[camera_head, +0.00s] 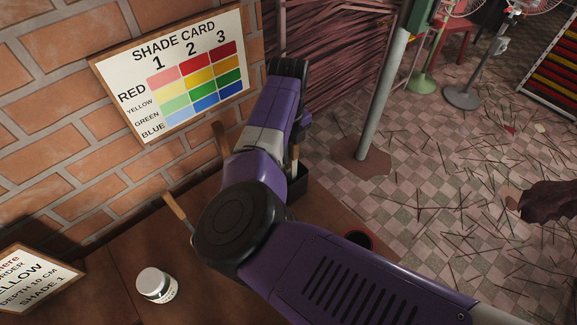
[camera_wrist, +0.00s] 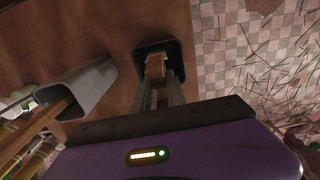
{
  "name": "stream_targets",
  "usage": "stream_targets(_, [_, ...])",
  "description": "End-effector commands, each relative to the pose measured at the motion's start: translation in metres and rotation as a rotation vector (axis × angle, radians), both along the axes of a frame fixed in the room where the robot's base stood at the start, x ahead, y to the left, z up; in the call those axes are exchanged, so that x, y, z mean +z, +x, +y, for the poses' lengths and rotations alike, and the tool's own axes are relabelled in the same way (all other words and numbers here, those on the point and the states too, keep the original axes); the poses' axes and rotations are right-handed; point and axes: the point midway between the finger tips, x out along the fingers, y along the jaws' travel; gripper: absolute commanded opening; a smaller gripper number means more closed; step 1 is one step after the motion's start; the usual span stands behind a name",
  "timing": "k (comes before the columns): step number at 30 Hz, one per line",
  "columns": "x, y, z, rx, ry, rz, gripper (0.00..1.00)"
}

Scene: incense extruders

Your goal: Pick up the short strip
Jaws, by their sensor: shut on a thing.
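The short strip (camera_wrist: 155,66) is a pale wooden piece in the wrist view. It sits in the mouth of a small dark cup (camera_wrist: 181,50). My gripper (camera_wrist: 161,84) is shut on the strip, its fingers at the cup's mouth. How deep the strip reaches into the cup is hidden. In the head view a dark holder (camera_head: 296,186) shows beside my arm, with a thin pale wooden strip (camera_head: 295,156) upright in it. My fingers are not clear in that view.
A grey holder (camera_wrist: 82,88) with a wooden piece (camera_wrist: 50,113) is left of the cup. In the head view, wooden sticks (camera_head: 178,208) and a white jar (camera_head: 154,284) are on the brown table (camera_head: 100,300). A shade card (camera_head: 130,62) hangs on the brick wall.

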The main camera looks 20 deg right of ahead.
Motion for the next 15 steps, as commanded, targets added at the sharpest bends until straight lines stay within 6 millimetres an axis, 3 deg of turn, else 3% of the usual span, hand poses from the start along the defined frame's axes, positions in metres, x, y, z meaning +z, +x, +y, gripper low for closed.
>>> stream_targets(8, [0.002,0.000,0.000,0.000,0.000,0.000,0.00])
stream_targets(15, [0.023,0.001,0.000,-0.001,-0.001,-0.003,0.00])
